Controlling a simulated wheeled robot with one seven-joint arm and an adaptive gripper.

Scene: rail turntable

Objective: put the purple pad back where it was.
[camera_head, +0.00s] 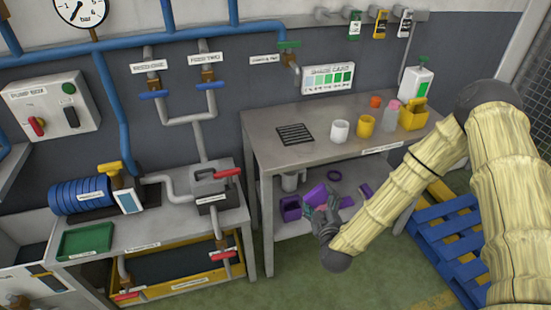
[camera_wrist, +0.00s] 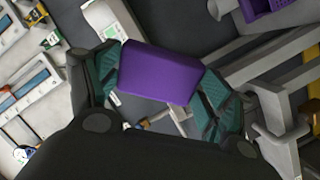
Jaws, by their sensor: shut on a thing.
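The purple pad (camera_wrist: 158,72) is a flat block held between the two green-lined fingers of my gripper (camera_wrist: 160,88) in the wrist view. The fingers press on its two short ends. In the head view my gripper (camera_head: 325,215) is low in front of the grey workbench, near its lower shelf. The pad (camera_head: 315,195) shows there as a tilted purple shape above the fingers. It seems clear of the shelf, but I cannot tell the exact gap.
A purple bin (camera_head: 290,209) is on the lower shelf, left of my gripper. Purple rings (camera_head: 365,190) and a grey mug (camera_head: 291,181) are there too. The workbench top (camera_head: 270,150) bears cups and a black grate (camera_head: 295,134). A blue pallet (camera_head: 455,240) lies at the right.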

